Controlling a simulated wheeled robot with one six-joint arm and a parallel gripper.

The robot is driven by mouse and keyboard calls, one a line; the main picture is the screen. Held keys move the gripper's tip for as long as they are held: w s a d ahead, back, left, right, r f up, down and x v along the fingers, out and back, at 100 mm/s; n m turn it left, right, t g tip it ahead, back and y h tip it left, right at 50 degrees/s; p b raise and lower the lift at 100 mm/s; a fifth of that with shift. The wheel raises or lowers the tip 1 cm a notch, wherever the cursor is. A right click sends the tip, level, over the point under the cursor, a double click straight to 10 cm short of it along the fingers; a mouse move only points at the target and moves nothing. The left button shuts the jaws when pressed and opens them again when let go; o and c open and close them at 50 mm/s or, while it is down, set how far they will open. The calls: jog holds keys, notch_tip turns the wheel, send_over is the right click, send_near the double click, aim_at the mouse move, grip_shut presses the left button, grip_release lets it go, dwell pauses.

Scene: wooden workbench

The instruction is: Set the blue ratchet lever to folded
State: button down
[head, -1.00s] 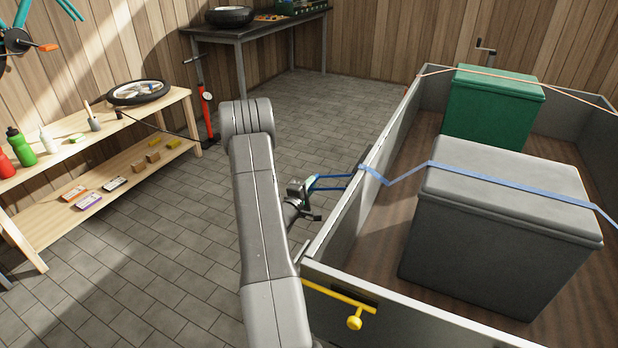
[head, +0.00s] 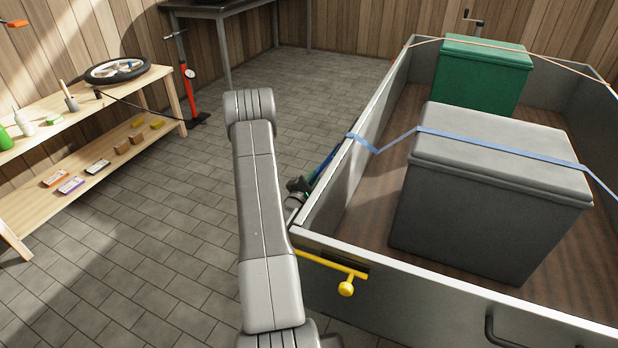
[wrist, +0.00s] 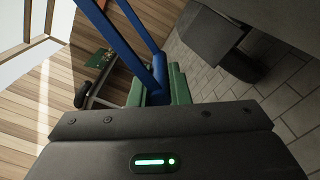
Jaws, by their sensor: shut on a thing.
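The blue ratchet lever (head: 325,165) is on the outer face of the trailer's left side wall in the head view. It lies close along the wall and slopes down toward my gripper (head: 299,187). The blue strap (head: 400,139) comes over the wall's top edge just above it. In the wrist view the lever (wrist: 118,38) shows as two blue bars that meet at a blue cross grip. My gripper's green fingers (wrist: 160,88) are shut on that grip. The lever's pivot is out of the wrist view, and my arm and the wall partly hide the gripper in the head view.
The grey trailer bed (head: 330,200) holds a grey box (head: 490,200) and a green box (head: 485,75). A yellow handle (head: 335,264) sticks out at its near corner. A wooden shelf (head: 110,150) and a red pump (head: 188,95) stand left. The tiled floor between is clear.

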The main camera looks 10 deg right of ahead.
jog(key=shift+s+d, duration=0.1)
jog(key=shift+d, duration=0.05)
dwell(0.3)
jog(key=c, duration=1.4)
grip_release()
jog(key=shift+o, duration=0.2)
notch_tip(320, 180, up, 10)
jog(key=p, duration=0.2)
jog(key=shift+p, duration=0.35)
jog(key=shift+s, duration=0.1)
jog(key=b+v, duration=0.1)
jog(key=v, duration=1.4)
jog(key=shift+s+a, duration=0.25)
